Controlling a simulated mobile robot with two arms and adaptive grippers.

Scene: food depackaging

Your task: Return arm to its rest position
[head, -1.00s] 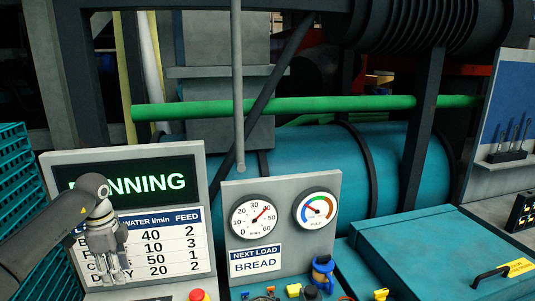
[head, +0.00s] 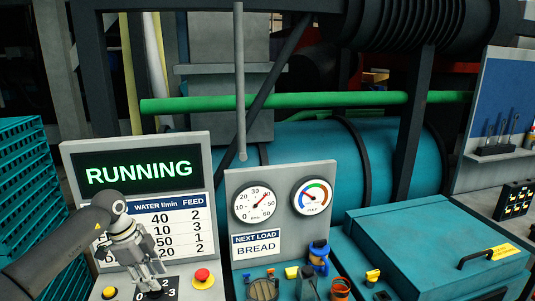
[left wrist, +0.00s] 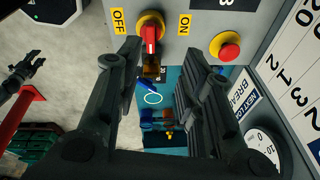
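My left arm comes in from the left in the head view. Its gripper (head: 150,284) hangs pointing down in front of the lower part of the grey panel with the RUNNING display (head: 140,172). In the left wrist view the two dark fingers of this gripper (left wrist: 160,92) stand wide apart with nothing held between them. A red rotary switch (left wrist: 150,36) between OFF and ON labels shows just beyond the fingers. A dark forked shape (left wrist: 22,72) at the left edge of the wrist view may be my right gripper; its finger state is unclear.
A red push button (head: 202,278) sits beside my left gripper. A gauge panel (head: 285,222) reading NEXT LOAD BREAD stands to the right, with small items before it. A teal lidded box (head: 420,240) is at right. Teal crates (head: 25,165) are stacked at left.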

